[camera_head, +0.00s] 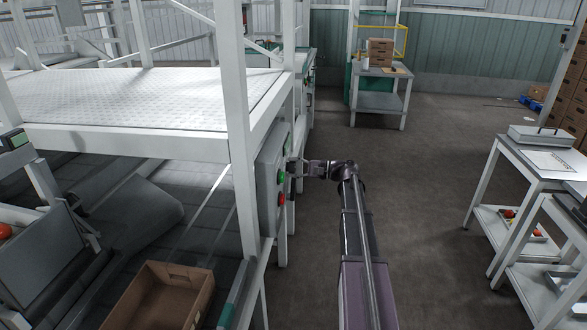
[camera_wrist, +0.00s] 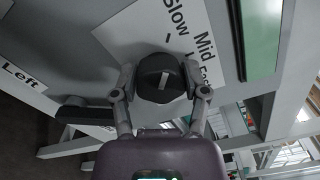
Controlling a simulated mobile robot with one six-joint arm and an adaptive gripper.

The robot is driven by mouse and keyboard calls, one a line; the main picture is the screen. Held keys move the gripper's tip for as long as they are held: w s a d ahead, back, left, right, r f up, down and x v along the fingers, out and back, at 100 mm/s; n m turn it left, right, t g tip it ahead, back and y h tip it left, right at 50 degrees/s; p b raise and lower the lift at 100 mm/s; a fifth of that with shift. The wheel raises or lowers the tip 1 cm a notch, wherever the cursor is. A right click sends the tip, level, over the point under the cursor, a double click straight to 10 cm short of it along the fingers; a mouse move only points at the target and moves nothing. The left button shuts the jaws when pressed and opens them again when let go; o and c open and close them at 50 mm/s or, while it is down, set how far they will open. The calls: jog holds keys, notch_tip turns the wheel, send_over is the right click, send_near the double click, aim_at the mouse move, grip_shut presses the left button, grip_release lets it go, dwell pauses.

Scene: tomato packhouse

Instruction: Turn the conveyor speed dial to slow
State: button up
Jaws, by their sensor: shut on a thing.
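The conveyor speed dial (camera_wrist: 160,76) is a round black knob with a short white mark on its face. The text runs at a slant in the wrist view. I cannot tell for certain which word the white mark points at. My gripper (camera_wrist: 160,92) is shut on the dial, one finger on each side. In the head view my gripper (camera_head: 297,168) reaches the side of the grey control box (camera_head: 268,185); the dial is hidden there.
Green (camera_head: 281,177) and red (camera_head: 281,199) buttons sit on the box beside my gripper. A white frame post (camera_head: 237,110) stands left of it. A cardboard box (camera_head: 160,295) lies at lower left. White tables (camera_head: 540,165) stand right. The floor between is clear.

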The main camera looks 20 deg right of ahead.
jog(key=o, duration=1.1)
jog(key=shift+a, duration=0.1)
jog(key=shift+o, duration=0.2)
jog(key=shift+d, duration=0.2)
jog(key=v, duration=1.1)
jog(key=shift+s+d, duration=0.25)
jog(key=shift+s, duration=0.05)
